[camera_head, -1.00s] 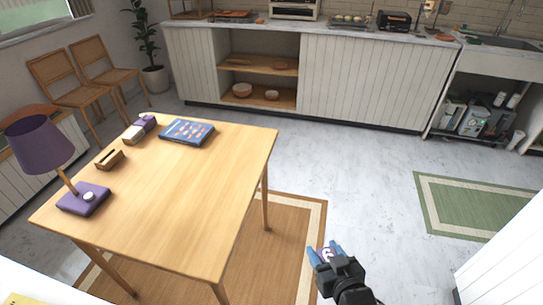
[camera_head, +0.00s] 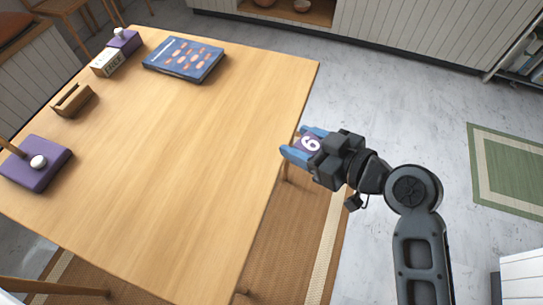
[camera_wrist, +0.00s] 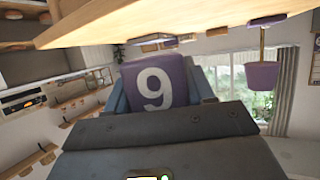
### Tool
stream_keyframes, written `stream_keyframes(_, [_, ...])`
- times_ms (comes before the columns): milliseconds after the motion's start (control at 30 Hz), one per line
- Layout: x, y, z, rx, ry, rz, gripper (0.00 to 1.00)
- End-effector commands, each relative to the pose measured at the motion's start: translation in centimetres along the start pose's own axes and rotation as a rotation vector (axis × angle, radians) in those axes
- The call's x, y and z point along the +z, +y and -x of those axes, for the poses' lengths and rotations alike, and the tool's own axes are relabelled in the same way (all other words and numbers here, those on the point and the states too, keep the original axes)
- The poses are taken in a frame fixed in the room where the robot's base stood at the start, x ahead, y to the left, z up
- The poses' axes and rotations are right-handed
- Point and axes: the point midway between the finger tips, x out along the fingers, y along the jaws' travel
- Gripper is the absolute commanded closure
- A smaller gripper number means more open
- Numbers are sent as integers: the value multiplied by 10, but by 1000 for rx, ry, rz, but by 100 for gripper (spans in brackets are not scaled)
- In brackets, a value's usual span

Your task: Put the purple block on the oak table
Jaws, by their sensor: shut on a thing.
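My gripper (camera_head: 298,145) is shut on the purple block (camera_head: 311,144), which carries a white number. The block also shows in the wrist view (camera_wrist: 157,88), where the number reads 9, between the blue fingers. The oak table (camera_head: 200,150) fills the left and middle of the head view. My gripper is at the table's right edge, with the fingers pointing toward the table. In the wrist view the picture looks upside down, and the table edge (camera_wrist: 150,25) runs across the top. I cannot tell the block's exact height relative to the tabletop.
On the table, a blue book (camera_head: 184,59) lies at the back, a wooden holder (camera_head: 73,100) and a small light box (camera_head: 107,62) stand at the left. A purple lamp base (camera_head: 36,162) is at the left edge. The table's middle and right are clear.

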Motion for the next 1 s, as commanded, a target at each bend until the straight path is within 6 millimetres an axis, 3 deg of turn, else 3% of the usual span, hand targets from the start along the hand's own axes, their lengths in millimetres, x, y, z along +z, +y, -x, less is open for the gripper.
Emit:
stream_keyframes(200, [-29, -50, 17, -258, 2, 111, 77])
stream_keyframes(400, [-38, -70, 27, -367, -1, 151, 77])
stream_keyframes(567, [-35, -62, 8, -380, -3, 153, 77])
stream_keyframes(1000, [-16, -22, -80, -377, -4, 152, 77])
